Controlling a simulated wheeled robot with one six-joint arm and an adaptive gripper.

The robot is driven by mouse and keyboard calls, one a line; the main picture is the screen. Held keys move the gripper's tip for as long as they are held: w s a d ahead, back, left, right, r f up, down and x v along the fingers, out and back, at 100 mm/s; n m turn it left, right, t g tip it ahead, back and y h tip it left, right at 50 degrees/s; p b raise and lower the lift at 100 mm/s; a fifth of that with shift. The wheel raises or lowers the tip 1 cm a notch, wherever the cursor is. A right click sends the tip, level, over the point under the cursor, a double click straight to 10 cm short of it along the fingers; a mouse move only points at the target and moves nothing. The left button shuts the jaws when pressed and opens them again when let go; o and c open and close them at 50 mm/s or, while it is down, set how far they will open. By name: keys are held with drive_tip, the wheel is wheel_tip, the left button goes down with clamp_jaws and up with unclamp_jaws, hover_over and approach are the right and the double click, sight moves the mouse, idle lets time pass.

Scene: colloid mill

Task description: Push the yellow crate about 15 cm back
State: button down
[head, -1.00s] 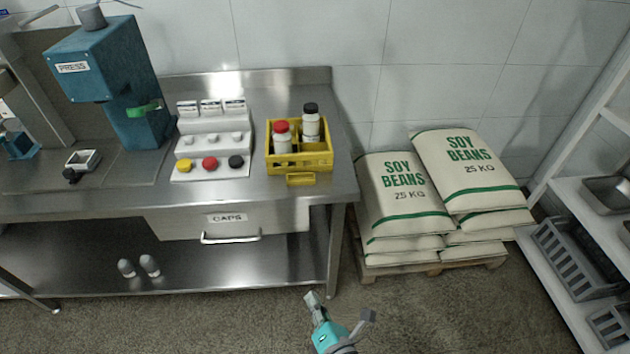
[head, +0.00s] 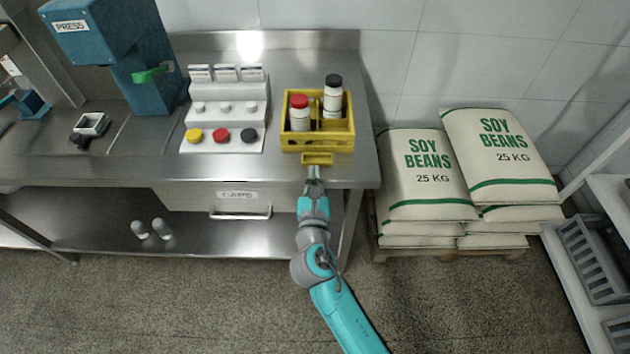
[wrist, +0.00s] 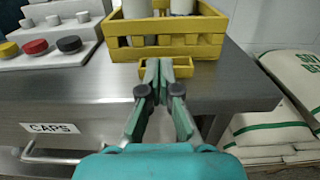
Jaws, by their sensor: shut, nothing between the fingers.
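The yellow crate (head: 318,140) stands upright on the steel table near its right end. It holds a bottle with a red cap (head: 299,112) and a bottle with a dark cap (head: 332,95). A yellow handle tab (head: 318,158) sticks out low from its front. My gripper (head: 314,170) is shut and empty, just in front of this tab at the table's front edge. In the wrist view the crate (wrist: 165,40) is straight ahead, and the fingertips (wrist: 158,64) overlap the tab. I cannot tell whether they touch it.
A stepped white rack (head: 225,115) with yellow, red and dark caps stands close left of the crate. The blue press (head: 135,60) is farther left. The steel table (head: 270,65) is bare behind the crate up to its backsplash. Soy bean sacks (head: 425,180) lie on the right.

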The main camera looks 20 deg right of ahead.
sight(314, 141)
drive_tip(key=x, duration=0.9)
drive_tip(key=shift+w+f, duration=0.1)
drive_tip(key=x, duration=1.5)
drive_tip(key=shift+w+d, duration=0.1)
drive_tip(key=shift+w, duration=0.15)
